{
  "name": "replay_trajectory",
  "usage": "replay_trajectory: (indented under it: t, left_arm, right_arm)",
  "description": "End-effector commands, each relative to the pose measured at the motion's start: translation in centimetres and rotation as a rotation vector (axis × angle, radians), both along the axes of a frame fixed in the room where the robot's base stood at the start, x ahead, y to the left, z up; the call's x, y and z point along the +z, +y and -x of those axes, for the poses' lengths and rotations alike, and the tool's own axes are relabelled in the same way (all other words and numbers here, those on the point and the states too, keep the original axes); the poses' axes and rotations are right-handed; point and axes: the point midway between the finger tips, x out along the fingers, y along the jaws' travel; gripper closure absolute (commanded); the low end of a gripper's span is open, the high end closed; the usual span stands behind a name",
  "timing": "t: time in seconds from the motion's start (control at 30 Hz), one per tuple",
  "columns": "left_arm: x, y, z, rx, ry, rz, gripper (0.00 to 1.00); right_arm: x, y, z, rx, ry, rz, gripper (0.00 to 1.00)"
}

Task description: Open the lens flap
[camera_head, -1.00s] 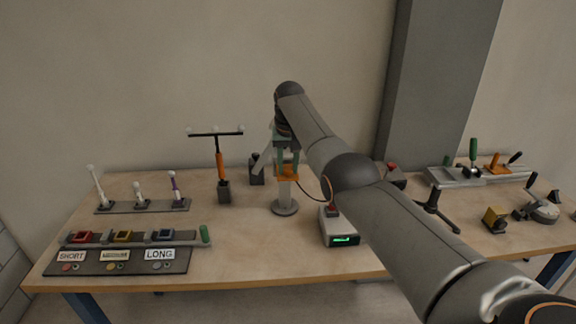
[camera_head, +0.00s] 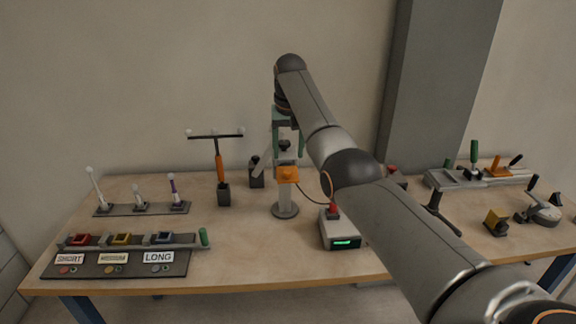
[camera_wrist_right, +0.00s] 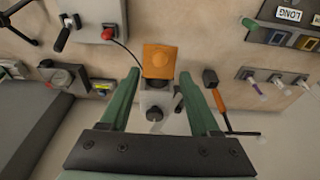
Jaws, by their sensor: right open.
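An orange flap (camera_head: 288,174) shows on a grey post-mounted housing with a round base (camera_head: 285,210). In the right wrist view the orange flap (camera_wrist_right: 160,62) stands out at the far end of the grey housing (camera_wrist_right: 156,101), with a dark round part beside it. Whether it is fully open I cannot tell. My right gripper (camera_head: 288,154) is above the flap, pointing down, with its green fingers apart around the top of the housing. In the wrist view the open fingers (camera_wrist_right: 160,75) stand either side of the housing and hold nothing. My left gripper is out of view.
A box with a green display (camera_head: 341,242) and red button stands to the right, with a cable. An orange-handled T-bar (camera_head: 219,165) and a dark block stand to the left. Lever and labelled button panels (camera_head: 120,262) lie further left. Levers and a clamp stand at right.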

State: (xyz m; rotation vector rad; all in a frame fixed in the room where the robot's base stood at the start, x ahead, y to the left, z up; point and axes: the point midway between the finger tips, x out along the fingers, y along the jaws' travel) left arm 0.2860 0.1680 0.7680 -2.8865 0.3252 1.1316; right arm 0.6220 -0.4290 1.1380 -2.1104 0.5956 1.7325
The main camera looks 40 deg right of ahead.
Motion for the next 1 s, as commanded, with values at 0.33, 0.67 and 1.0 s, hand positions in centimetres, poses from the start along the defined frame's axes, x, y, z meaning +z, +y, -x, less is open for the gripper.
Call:
replay_trajectory:
  t: [0.33, 0.67, 1.0]
  left_arm:
    - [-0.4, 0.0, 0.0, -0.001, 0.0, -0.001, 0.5]
    - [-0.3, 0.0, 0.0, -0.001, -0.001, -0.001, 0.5]
    - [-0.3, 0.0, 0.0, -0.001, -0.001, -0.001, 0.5]
  right_arm:
    - [5.4, 0.6, 0.9, 0.001, 0.0, -0.001, 0.37]
    - [5.9, 0.7, 1.0, 0.001, 0.002, -0.001, 0.37]
    - [5.9, 0.7, 1.0, 0.001, 0.002, -0.001, 0.37]
